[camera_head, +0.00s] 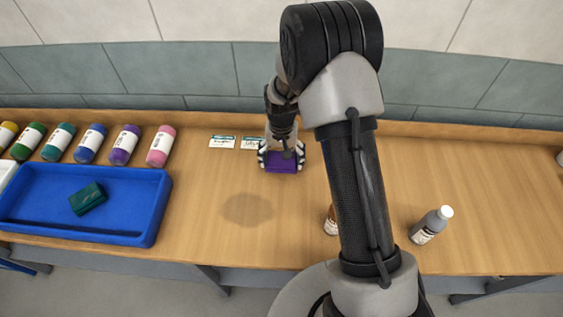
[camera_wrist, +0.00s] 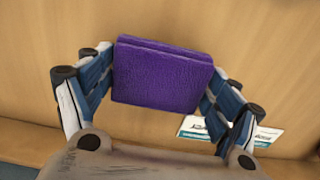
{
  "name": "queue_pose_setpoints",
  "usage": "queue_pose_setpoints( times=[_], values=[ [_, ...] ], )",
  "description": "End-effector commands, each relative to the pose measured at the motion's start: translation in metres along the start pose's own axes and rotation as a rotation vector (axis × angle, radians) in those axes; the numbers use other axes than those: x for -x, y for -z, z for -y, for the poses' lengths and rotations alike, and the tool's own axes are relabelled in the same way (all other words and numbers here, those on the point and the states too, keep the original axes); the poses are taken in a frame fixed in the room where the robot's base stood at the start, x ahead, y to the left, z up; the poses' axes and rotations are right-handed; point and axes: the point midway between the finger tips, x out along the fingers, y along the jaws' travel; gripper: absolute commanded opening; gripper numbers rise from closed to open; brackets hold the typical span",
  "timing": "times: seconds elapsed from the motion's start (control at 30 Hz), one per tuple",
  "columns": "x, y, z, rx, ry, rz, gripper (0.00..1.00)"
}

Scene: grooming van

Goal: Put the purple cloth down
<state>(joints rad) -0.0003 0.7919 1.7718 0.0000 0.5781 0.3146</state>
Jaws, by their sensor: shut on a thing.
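The purple cloth (camera_head: 282,163) is a folded, flat block. My gripper (camera_head: 281,157) is shut on it, with one finger on each side. In the wrist view the cloth (camera_wrist: 162,76) sits squarely between the fingers of my gripper (camera_wrist: 160,85), with wood surface behind it. A dark shadow lies on the bare wood to the left of and nearer than the cloth in the head view, so the cloth appears held above the counter (camera_head: 250,235). The exact height cannot be told.
A blue tray (camera_head: 150,222) with a dark green cloth (camera_head: 88,198) stands at the left. Several coloured bottles (camera_head: 160,146) lie behind it. Two label cards (camera_head: 222,142) lie near the back wall. A grey bottle (camera_head: 431,225) and a partly hidden brown bottle (camera_head: 331,222) are right of centre. The counter's middle is clear.

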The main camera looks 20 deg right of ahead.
Motion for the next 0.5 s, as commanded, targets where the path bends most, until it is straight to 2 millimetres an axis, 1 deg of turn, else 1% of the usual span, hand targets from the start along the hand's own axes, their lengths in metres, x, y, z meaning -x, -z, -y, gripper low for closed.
queue_pose_setpoints(
  times=[0.03, 0.1, 0.3, 0.43, 0.47, 0.5],
  values=[
    [-0.0091, -0.0003, -0.0001, 0.0, 0.0, 0.001, 0.64],
    [-0.0126, 0.0002, 0.0001, 0.0, 0.0, -0.001, 0.64],
    [-0.0112, 0.0004, 0.0001, 0.0, 0.0, -0.001, 0.64],
    [-0.0152, 0.0002, 0.0001, 0.0, 0.0, -0.001, 0.64],
    [-0.0155, 0.0001, 0.0001, 0.0, 0.0, -0.001, 0.83],
    [-0.0147, 0.0001, 0.0, 0.0, 0.0, -0.001, 0.86]
  ],
)
